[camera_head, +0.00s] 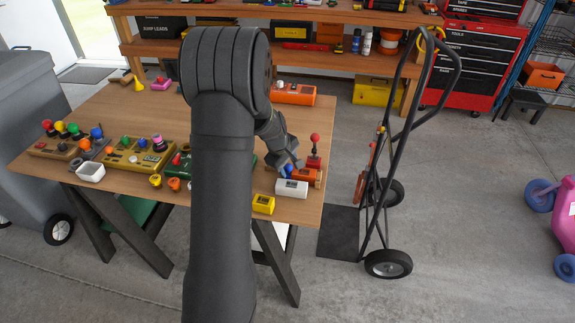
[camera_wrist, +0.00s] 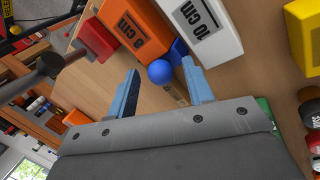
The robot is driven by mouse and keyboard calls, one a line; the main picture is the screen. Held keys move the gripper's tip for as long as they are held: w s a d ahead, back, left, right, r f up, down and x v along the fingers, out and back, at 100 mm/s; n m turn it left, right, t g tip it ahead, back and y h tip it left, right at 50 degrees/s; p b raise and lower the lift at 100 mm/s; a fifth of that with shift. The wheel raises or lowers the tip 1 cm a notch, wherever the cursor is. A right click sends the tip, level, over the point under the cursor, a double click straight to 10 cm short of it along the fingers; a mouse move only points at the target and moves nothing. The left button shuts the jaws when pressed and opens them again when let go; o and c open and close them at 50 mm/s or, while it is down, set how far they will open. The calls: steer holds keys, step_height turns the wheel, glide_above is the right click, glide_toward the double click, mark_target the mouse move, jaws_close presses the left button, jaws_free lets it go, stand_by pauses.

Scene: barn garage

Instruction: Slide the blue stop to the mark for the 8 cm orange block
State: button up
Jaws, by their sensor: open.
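The blue stop shows in the wrist view as a round blue knob (camera_wrist: 160,72) with a blue flat part behind it. In the head view the stop (camera_head: 289,171) is mostly covered by my gripper. My gripper (camera_wrist: 162,90) is open, with its fingertips on either side of the knob and nothing clamped. The orange block (camera_wrist: 137,27), lettered "8 CM", lies just beyond the knob; it also shows in the head view (camera_head: 304,174). The white block (camera_wrist: 208,32), lettered "10 CM", lies beside it. I cannot make out the mark.
A red part (camera_wrist: 97,40) with a dark stem stands beside the orange block; its red knob (camera_head: 315,138) rises in the head view. A yellow block (camera_head: 263,204) lies near the table's front edge. Boards with colored knobs (camera_head: 135,156) fill the left. A hand truck (camera_head: 375,200) stands right of the table.

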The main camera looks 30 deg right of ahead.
steer(key=v, duration=1.7)
steer(key=shift+r, duration=0.15)
steer(key=shift+s, duration=0.1)
steer(key=x, duration=1.7)
steer(key=shift+f, duration=0.2)
steer(key=shift+r, duration=0.1)
